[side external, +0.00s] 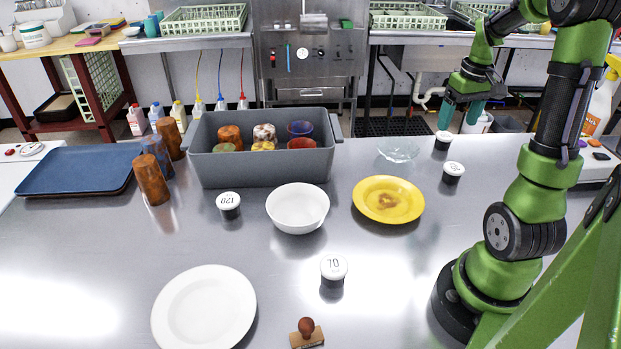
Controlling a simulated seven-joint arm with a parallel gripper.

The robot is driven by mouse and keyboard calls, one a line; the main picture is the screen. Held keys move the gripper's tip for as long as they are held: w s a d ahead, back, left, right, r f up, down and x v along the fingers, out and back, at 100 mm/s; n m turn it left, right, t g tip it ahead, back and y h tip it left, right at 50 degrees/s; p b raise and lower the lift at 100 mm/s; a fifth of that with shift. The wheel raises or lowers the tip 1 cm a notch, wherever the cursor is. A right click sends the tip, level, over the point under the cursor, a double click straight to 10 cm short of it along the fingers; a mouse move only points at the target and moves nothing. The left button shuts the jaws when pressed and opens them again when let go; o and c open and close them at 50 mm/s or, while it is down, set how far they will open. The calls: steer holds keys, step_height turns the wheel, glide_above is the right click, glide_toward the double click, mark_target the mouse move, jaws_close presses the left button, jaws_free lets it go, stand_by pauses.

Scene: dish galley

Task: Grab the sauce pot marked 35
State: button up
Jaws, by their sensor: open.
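Several small dark sauce pots with white lids stand on the steel counter. One lid reads 120 (229,201) and another reads 70 (334,267). A third pot (453,172) stands right of the yellow plate; its lid has a mark that I cannot read surely. A fourth pot (443,141) stands farther back, its mark not legible. I cannot tell which one is marked 35. My gripper (459,125) is open and empty, pointing down at the back right. Its left finger appears just above the fourth pot in the picture; the depth between them is unclear.
A yellow plate (372,209), a clear glass bowl (398,150) and a white bowl (298,224) stand mid-counter. A grey bin (262,173) holds several cups. A white plate (204,311), a wooden stamp (307,339), brown tumblers (152,181) and blue trays (80,168) lie elsewhere.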

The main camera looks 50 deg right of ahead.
mark_target(455, 168)
steer(key=s+d+n+g, duration=0.1)
steer(key=s+d+n, duration=0.1)
steer(key=d+n, duration=0.15)
steer(key=shift+n, duration=0.55)
step_height(455, 168, down, 16)
steer(key=shift+a+f, duration=0.1)
steer(key=shift+f, duration=0.1)
steer(key=shift+c, duration=0.3)
steer(key=c, duration=0.9)
